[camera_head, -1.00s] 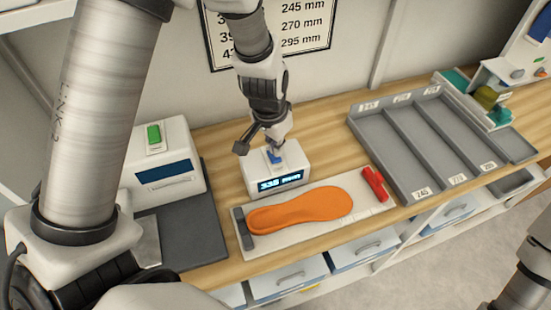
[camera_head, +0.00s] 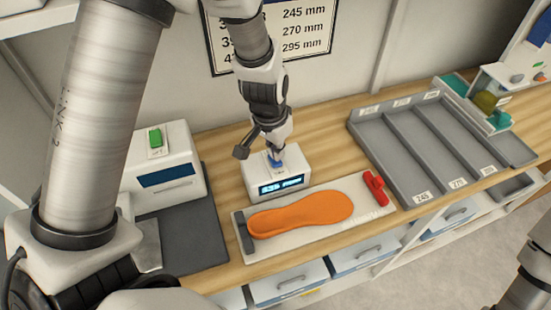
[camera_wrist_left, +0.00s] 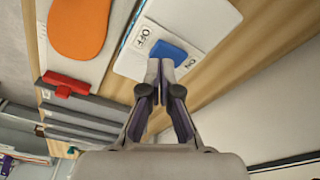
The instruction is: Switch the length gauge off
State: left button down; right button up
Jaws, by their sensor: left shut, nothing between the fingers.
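The length gauge (camera_head: 250,180) is a white box on the bench with a lit blue display (camera_head: 283,186); its digits are blurred. Its blue rocker switch (camera_wrist_left: 169,52) is on top, between an OFF label (camera_wrist_left: 145,35) and an ON label (camera_wrist_left: 192,64). My left gripper (camera_head: 275,157) points down at the switch from above. In the left wrist view its fingertips (camera_wrist_left: 160,67) are together and empty, at the switch's near edge. I cannot tell whether they touch it. The fingertips partly hide the switch in the head view. My right gripper is out of view.
An orange insole (camera_head: 300,214) lies on the measuring board (camera_head: 290,241) in front, with a red slider (camera_head: 375,187) at its right. A grey compartment tray (camera_head: 415,150) stands to the right. A white machine with a green switch (camera_head: 155,138) stands at left.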

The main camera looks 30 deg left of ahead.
aim_at(276, 163)
pick_arm(q)
jog(key=shift+s+f+b, duration=0.1)
jog(key=shift+f+b, duration=0.85)
jog(key=shift+f, duration=0.1)
dwell(0.6)
notch_tip(276, 163, up, 7)
jog(key=p, duration=0.6)
dwell(0.4)
jog(key=shift+f, duration=0.1)
